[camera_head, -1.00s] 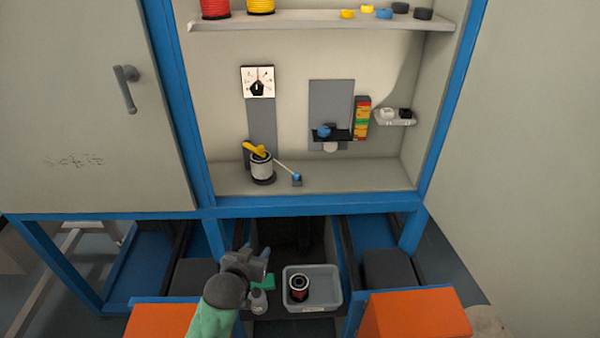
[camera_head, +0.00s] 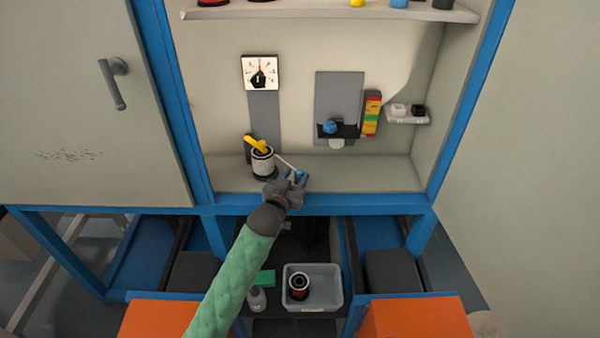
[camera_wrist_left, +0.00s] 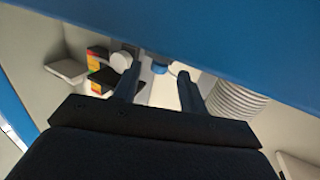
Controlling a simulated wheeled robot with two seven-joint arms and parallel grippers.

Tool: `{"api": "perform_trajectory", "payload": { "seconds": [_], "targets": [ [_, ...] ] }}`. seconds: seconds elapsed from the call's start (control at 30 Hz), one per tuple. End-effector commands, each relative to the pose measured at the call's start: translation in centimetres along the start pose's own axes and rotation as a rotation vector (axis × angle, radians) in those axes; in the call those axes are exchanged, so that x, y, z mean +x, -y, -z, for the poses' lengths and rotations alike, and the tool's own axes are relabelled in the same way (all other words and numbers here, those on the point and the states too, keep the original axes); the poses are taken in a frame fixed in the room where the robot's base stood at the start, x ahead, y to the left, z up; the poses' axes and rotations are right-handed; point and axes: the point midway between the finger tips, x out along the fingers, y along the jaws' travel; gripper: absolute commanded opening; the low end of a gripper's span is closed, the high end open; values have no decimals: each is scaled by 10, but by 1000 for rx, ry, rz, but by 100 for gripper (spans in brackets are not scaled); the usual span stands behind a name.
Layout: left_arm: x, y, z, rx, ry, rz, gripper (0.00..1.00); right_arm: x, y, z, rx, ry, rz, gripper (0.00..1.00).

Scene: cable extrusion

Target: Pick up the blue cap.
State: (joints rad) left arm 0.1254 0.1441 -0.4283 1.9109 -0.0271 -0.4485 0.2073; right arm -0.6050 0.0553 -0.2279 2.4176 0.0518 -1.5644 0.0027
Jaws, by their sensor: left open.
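A blue cap (camera_head: 398,3) sits on the upper shelf at the top edge of the head view, partly cut off. A round blue piece (camera_head: 330,126) also rests on a black bracket on the back wall. My left gripper (camera_head: 295,179) is open at the front of the cabinet floor, beside the blue-tipped lever (camera_head: 299,173), well below the upper shelf. In the left wrist view, the left fingers (camera_wrist_left: 157,68) are apart. A small blue piece (camera_wrist_left: 160,68) shows between them; I cannot tell which one it is. My right gripper is not in view.
The cabinet's blue front beam (camera_head: 340,202) crosses below and fills the top of the wrist view. A grey bin (camera_head: 327,303) holds a spool. A small white side shelf (camera_head: 407,119) is at right.

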Motion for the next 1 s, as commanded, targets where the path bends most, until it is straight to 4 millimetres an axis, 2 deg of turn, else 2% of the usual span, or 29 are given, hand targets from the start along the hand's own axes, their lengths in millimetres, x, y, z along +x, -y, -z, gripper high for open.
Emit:
{"api": "perform_trajectory", "payload": {
  "seconds": [0.07, 0.23, 0.53, 0.57, 0.77, 1.0],
  "targets": [
    [12, -1, 2, 0, 0, 0, 42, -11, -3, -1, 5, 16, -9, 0],
    [30, -1, -1, 0, 0, 1, 42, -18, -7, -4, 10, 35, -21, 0],
    [34, -2, -2, -1, 0, 1, 42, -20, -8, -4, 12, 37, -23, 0],
    [34, -2, -2, -1, 0, 1, 38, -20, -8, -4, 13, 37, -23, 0],
    [34, -1, -2, -1, 0, 1, 0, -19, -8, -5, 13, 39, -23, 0],
    [34, -1, -2, -1, 0, 1, 0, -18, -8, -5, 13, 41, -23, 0]
  ]
}}
